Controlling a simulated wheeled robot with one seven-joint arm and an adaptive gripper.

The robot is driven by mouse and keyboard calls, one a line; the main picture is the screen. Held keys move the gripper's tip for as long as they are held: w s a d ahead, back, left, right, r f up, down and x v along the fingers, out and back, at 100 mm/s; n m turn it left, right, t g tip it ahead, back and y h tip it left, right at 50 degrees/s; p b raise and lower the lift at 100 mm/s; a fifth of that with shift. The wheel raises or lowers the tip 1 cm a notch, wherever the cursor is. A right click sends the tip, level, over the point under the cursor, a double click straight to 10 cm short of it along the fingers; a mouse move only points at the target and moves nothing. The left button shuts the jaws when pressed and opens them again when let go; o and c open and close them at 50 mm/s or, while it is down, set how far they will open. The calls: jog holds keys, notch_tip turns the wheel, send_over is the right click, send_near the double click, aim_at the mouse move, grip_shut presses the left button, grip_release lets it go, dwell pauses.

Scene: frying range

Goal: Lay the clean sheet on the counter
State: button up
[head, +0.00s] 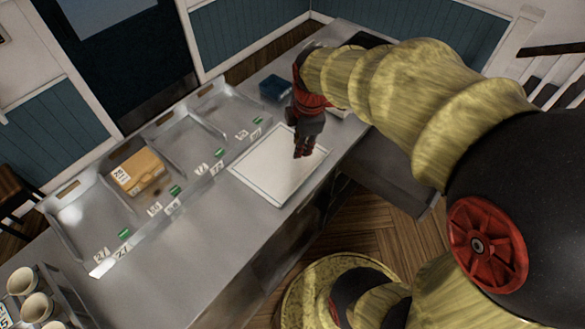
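A white rectangular sheet (268,181) with a thin darker border appears to lie flat on the grey metal counter (205,245), near the front edge. My gripper (303,154) points down over the right-hand half of the sheet. Its fingertips overlap the sheet in the picture; I cannot tell whether they touch it. The fingers look close together, but they are small and dark, and I cannot tell whether they are open or shut. The gripper and wrist hide part of the sheet's far right edge.
Shallow metal trays (178,148) with labels and green tags line the back of the counter. One holds a tan box (138,172). A dark blue box (275,88) stands behind my gripper. Pale cups (36,306) stand at the lower left. Counter left of the sheet is clear.

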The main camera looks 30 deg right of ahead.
jog(key=s+a+r+m+t, duration=0.3)
jog(key=s+a+r+m, duration=0.7)
jog(key=m, duration=0.5)
jog(key=shift+s, duration=1.05)
jog(key=shift+a+f, duration=0.1)
jog(key=shift+f, duration=0.05)
